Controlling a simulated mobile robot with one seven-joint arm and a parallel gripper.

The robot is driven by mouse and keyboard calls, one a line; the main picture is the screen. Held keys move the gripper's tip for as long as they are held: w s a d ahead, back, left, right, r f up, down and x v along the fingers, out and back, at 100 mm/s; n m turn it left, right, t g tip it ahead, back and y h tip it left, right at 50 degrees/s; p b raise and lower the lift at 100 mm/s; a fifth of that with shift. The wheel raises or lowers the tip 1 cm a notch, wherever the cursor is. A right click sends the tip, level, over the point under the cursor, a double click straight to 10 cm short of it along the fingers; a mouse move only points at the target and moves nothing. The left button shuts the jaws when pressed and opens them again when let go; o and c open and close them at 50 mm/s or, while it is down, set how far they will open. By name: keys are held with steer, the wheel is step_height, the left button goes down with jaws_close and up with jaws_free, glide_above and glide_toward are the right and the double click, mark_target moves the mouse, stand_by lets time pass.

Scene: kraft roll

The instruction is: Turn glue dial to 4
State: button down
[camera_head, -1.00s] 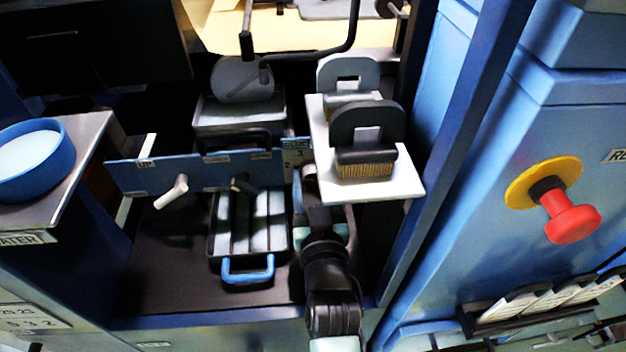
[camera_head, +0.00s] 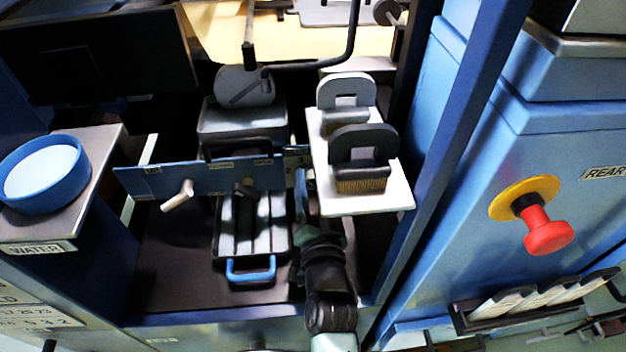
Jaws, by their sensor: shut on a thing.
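The glue dial's pale number plate (camera_head: 294,163) is at the right end of the blue panel (camera_head: 200,178), partly covered. A 2 and a 3 can be made out on it. My gripper (camera_head: 308,188) reaches up to the dial from below, in front of the plate, and is shut on the glue dial. The knob itself is hidden behind my gripper and the white shelf, so I cannot tell where its pointer stands.
A white shelf (camera_head: 398,203) with two brushes (camera_head: 362,150) overhangs just right of my gripper. A tray with a blue handle (camera_head: 251,271) lies to the left. A white lever (camera_head: 178,196) sticks out of the panel. A red knob (camera_head: 548,238) is far right.

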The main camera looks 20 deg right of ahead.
steer(key=m+p, duration=0.1)
steer(key=m, duration=0.5)
steer(key=shift+m, duration=0.3)
steer(key=m+p, duration=0.1)
steer(key=m, duration=0.4)
steer(key=shift+m, duration=0.3)
steer(key=shift+r, duration=0.1)
steer(key=shift+c, duration=2.2)
jaws_free()
steer(key=shift+w, duration=0.1)
steer(key=b+v, duration=0.1)
steer(key=v, duration=1.2)
